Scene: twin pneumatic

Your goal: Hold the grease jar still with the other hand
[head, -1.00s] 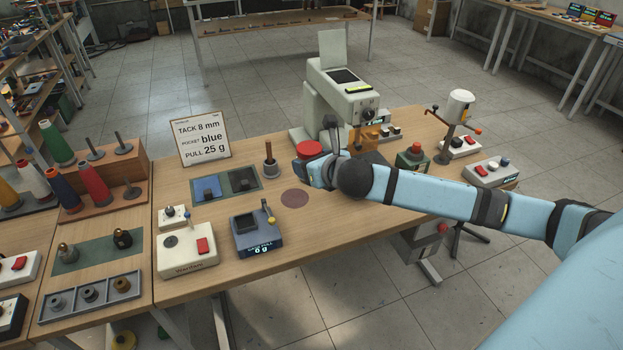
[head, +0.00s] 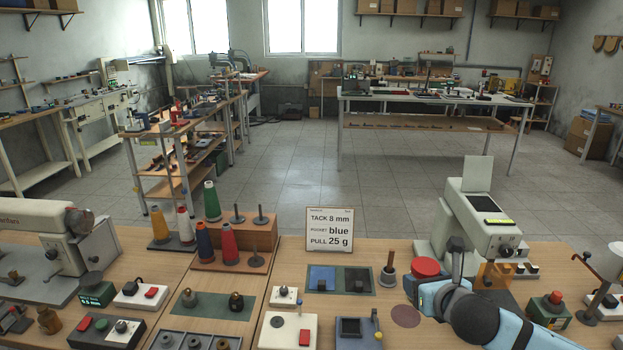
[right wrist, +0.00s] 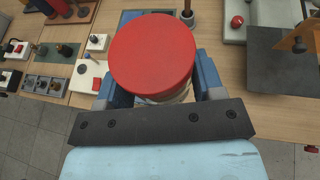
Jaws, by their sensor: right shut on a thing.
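In the right wrist view the red lid (right wrist: 152,52) fills the space between the blue fingers of my right gripper (right wrist: 158,88). A bit of pale jar body shows below the lid. The jar's base is hidden, so I cannot tell whether it touches the bench. My left gripper is not in view.
A bare purple disc (head: 405,316) lies in front. Thread cones (head: 212,200), a sign (head: 329,229) and switch boxes (head: 290,330) are further left.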

